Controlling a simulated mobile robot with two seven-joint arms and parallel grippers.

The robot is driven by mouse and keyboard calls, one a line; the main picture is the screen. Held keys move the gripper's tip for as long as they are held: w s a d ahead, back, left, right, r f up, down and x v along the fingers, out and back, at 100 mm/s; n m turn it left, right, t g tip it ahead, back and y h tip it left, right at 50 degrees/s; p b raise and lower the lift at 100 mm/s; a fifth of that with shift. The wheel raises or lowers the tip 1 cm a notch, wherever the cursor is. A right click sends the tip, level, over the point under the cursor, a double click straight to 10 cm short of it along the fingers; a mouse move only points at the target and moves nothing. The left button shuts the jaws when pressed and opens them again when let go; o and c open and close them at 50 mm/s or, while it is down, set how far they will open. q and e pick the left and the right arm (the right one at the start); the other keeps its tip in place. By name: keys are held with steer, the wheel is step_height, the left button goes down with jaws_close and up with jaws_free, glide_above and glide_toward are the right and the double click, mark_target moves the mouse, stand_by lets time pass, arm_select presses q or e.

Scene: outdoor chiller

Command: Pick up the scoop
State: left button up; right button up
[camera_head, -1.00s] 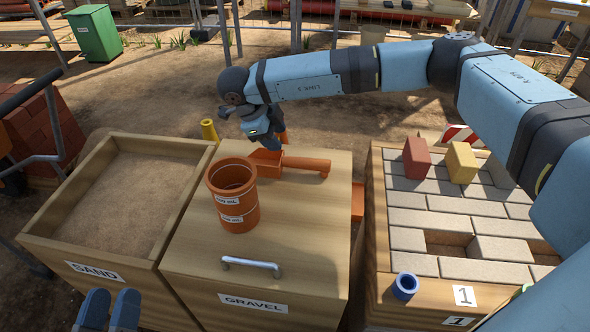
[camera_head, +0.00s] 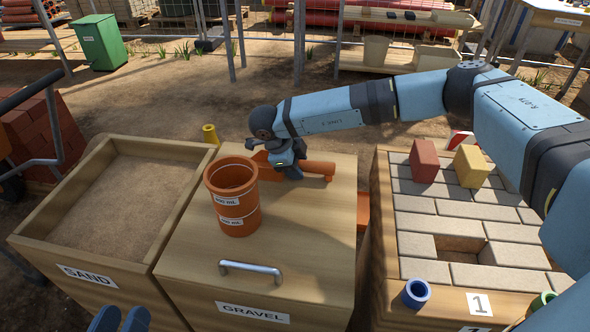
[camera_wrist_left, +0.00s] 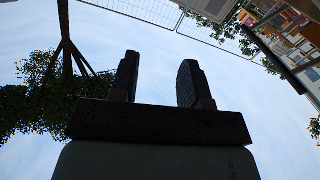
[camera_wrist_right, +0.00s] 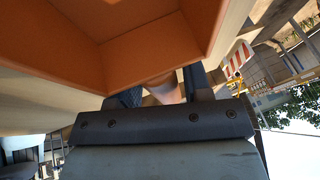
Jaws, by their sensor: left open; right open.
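The orange scoop (camera_head: 318,168) lies on the wooden lid of the gravel box (camera_head: 305,240), near its far edge, with its handle to the right. My right gripper (camera_head: 292,172) is open at the scoop, near where handle and bowl meet, and hides part of it. In the right wrist view the scoop's bowl (camera_wrist_right: 150,25) fills the top, close in front of the right gripper (camera_wrist_right: 160,88). I cannot tell whether the handle is between the fingers. My left gripper (camera_head: 120,320) is open and empty at the bottom left; its parted fingers show in the left wrist view (camera_wrist_left: 158,82).
An orange measuring cup (camera_head: 232,200) stands on the lid left of the scoop. A metal handle (camera_head: 250,272) is on the lid's front. An open sand box (camera_head: 110,200) is left. At right, a paver table (camera_head: 460,215) holds a red block (camera_head: 424,160) and yellow block (camera_head: 470,166).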

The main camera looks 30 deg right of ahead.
jaws_close()
arm_select(q)
step_height(320, 180, up, 7)
steer(key=a+t+p, duration=0.1)
steer(key=t+p, duration=0.1)
steer(key=p, duration=0.4)
steer(key=shift+s+n+t, duration=0.15)
steer(key=shift+n+t, duration=0.15)
arm_select(e)
step_height(320, 180, up, 20)
arm_select(q)
steer(key=shift+f, duration=0.1)
arm_select(e)
steer(key=shift+c, duration=1.7)
jaws_free()
jaws_close()
